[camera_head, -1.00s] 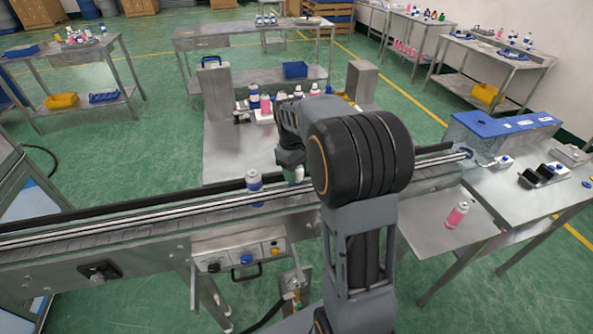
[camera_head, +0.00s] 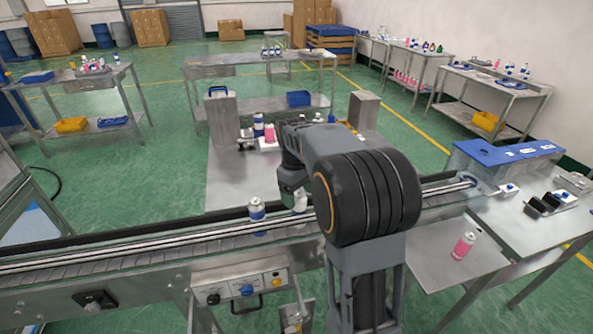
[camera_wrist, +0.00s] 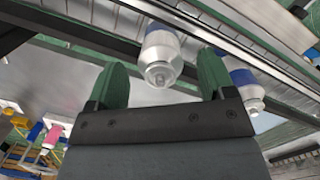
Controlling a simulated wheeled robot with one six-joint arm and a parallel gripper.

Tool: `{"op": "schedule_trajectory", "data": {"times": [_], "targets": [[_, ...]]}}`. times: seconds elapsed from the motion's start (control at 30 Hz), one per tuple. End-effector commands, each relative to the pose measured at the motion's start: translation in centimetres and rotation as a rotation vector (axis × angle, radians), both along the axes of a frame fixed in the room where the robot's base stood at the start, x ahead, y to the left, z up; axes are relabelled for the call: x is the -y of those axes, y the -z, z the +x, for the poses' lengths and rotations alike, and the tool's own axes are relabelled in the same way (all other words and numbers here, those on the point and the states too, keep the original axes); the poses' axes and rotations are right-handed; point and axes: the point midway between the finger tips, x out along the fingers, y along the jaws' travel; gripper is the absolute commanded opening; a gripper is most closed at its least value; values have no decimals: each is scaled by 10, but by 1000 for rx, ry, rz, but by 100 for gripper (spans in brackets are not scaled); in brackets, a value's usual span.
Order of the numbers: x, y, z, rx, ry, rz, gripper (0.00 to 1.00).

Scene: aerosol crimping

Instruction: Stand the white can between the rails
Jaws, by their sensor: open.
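In the wrist view my gripper (camera_wrist: 157,85) is open, its two green fingers apart. A white can with a blue band (camera_wrist: 162,55) shows between and beyond the fingertips, its nozzle end toward the camera; I cannot tell whether the fingers touch it. A second white can with a blue band (camera_wrist: 243,85) is partly behind the right finger. In the head view my gripper (camera_head: 293,195) is over the conveyor beside a white can (camera_head: 299,202), mostly hidden by the arm. A blue-and-white can (camera_head: 257,214) stands upright at the conveyor rails (camera_head: 150,243), left of the gripper.
Behind the conveyor is a metal table (camera_head: 232,178) with cans and two grey blocks. A blue-lidded bin (camera_head: 505,152) is at the right. The conveyor is clear at the left.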

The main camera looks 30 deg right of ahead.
Motion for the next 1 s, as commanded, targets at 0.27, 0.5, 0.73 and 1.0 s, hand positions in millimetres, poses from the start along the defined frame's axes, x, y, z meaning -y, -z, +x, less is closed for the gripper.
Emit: {"op": "schedule_trajectory", "data": {"times": [0.27,0.5,0.73,1.0], "targets": [[-3,-58,7,3,-1,-1,76],[-4,-94,11,1,-1,0,76],[-5,-108,12,0,-1,0,76],[-5,-110,12,-1,-1,1,76]]}}
